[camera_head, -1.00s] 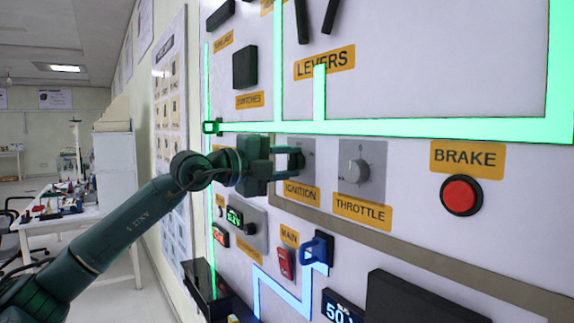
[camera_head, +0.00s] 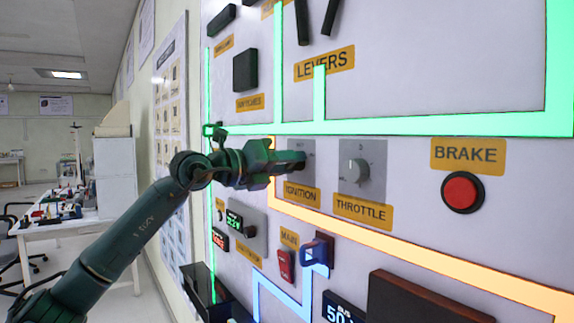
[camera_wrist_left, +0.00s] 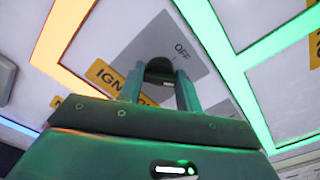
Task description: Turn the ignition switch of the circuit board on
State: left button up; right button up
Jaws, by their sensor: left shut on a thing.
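The ignition switch (camera_wrist_left: 159,70) is a dark knob on a grey plate (camera_wrist_left: 192,50) marked OFF, with an orange IGNITION label (camera_head: 302,195) below it in the head view. My left gripper (camera_head: 292,161) is at the switch, its fingers on both sides of the knob and shut on it. In the left wrist view my left gripper (camera_wrist_left: 160,92) shows its two fingers flanking the knob. In the head view the gripper hides most of the knob. My right gripper is not in view.
The throttle knob (camera_head: 357,172) and red brake button (camera_head: 462,192) are to the right on the same board. A blue main switch (camera_head: 318,250) and red switch (camera_head: 286,265) are below. Levers (camera_head: 302,22) are above. A white table (camera_head: 60,220) stands at the left.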

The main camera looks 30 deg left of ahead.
pick_arm(q)
jog(key=shift+m, duration=0.7)
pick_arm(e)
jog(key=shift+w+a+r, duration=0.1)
pick_arm(q)
jog(key=o, duration=0.9)
jog(key=b+v, duration=0.6)
jog(key=v, duration=0.7)
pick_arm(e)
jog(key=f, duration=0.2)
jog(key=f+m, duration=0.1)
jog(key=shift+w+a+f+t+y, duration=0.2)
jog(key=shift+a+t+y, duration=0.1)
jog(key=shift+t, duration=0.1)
